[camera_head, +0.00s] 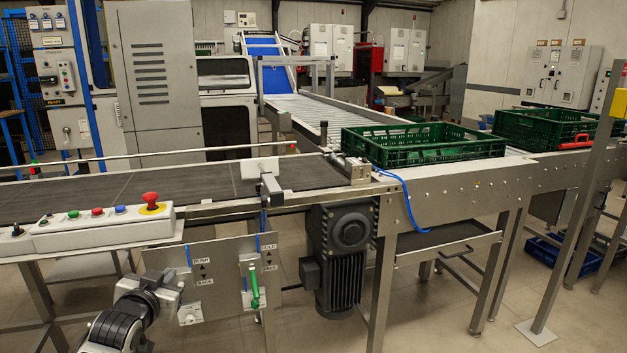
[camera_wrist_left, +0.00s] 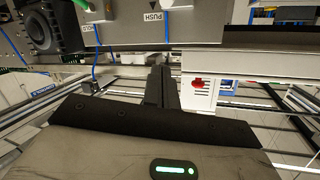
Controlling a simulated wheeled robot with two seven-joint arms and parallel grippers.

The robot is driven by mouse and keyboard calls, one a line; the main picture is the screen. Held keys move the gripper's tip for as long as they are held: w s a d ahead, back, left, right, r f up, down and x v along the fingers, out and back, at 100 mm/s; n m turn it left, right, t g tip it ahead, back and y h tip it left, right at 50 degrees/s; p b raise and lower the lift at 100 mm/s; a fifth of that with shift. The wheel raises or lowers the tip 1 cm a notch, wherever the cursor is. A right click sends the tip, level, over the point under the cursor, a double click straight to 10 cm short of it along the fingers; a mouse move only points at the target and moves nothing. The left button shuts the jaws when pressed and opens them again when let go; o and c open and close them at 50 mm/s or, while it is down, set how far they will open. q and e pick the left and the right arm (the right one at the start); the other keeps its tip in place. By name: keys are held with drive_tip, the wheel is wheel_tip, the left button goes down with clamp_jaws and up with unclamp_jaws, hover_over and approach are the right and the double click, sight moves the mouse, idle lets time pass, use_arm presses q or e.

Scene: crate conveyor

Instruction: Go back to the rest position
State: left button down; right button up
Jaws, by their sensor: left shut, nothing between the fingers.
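My left arm comes in low at the left of the head view, in front of the grey control panel (camera_head: 222,262) under the conveyor. In the left wrist view, my left gripper (camera_wrist_left: 161,85) shows as two dark fingers closed together with nothing between them. The panel and its PUSH label (camera_wrist_left: 153,18) lie beyond the fingers. A green lever (camera_head: 255,290) hangs down at the panel's right side, apart from my arm. My right gripper is in neither view.
A green crate (camera_head: 425,154) stands on the conveyor, and another green crate (camera_head: 541,137) is farther right. A console with a red emergency button (camera_head: 151,198) sits at the left. A dark motor (camera_head: 336,270) hangs below the belt. A metal post (camera_head: 577,210) stands at the right.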

use_arm(q)
drive_tip(key=s+d+f+g+h, duration=0.1)
drive_tip(key=s+d+f, duration=0.45)
drive_tip(key=s, duration=0.25)
drive_tip(key=s+d+f+g+h, duration=0.2)
drive_tip(key=s+d+f, duration=0.2)
drive_tip(key=s+f, duration=0.3)
drive_tip(key=s+d+f+g, duration=0.1)
drive_tip(key=s+d, duration=0.2)
drive_tip(key=s, duration=0.6)
drive_tip(key=s+d+f+h, duration=0.1)
drive_tip(key=s+d, duration=0.3)
drive_tip(key=s, duration=0.6)
drive_tip(key=shift+d+f+g, duration=0.2)
drive_tip(key=shift+f+g, duration=0.2)
